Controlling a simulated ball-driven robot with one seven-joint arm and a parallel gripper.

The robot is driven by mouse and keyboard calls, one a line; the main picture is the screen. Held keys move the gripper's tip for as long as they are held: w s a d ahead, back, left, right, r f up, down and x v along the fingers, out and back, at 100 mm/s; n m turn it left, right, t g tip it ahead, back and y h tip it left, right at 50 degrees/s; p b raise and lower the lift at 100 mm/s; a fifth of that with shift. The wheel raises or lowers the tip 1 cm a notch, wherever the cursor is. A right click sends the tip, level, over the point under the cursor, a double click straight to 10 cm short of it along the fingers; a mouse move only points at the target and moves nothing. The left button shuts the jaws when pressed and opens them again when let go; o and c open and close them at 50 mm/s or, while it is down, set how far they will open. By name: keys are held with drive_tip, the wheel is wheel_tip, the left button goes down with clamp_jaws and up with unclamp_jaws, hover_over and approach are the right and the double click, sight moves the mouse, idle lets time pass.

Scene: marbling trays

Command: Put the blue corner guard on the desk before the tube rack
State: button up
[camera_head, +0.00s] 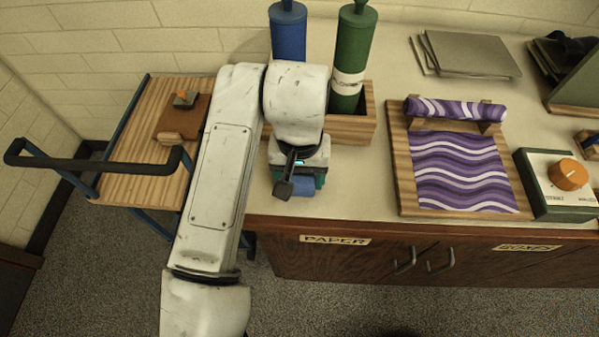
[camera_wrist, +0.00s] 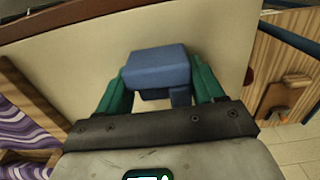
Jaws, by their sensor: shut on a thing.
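My gripper (camera_head: 299,180) is pointed down over the front left part of the desk (camera_head: 345,190), on the near side of the tube rack. Its green fingers (camera_wrist: 160,84) are shut on the blue corner guard (camera_wrist: 157,66), with one finger on each side of it. In the head view only a small part of the blue corner guard (camera_head: 301,191) shows under the gripper. Whether it touches the desk I cannot tell. The wooden tube rack (camera_head: 352,128) holds a blue tube (camera_head: 288,34) and a green tube (camera_head: 353,55); my arm hides its left part.
A wooden stand with purple wavy paper (camera_head: 462,172) is to the right, beside a green-and-white box with an orange knob (camera_head: 569,175). Grey sheets (camera_head: 466,53) lie at the back. A wooden-topped trolley (camera_head: 130,178) stands left. Bare desk lies between the gripper and the stand.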

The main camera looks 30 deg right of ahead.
drive_tip(key=o, duration=1)
wheel_tip(320, 180, up, 12)
drive_tip(key=shift+r+p, duration=0.15)
drive_tip(key=shift+p, duration=0.6)
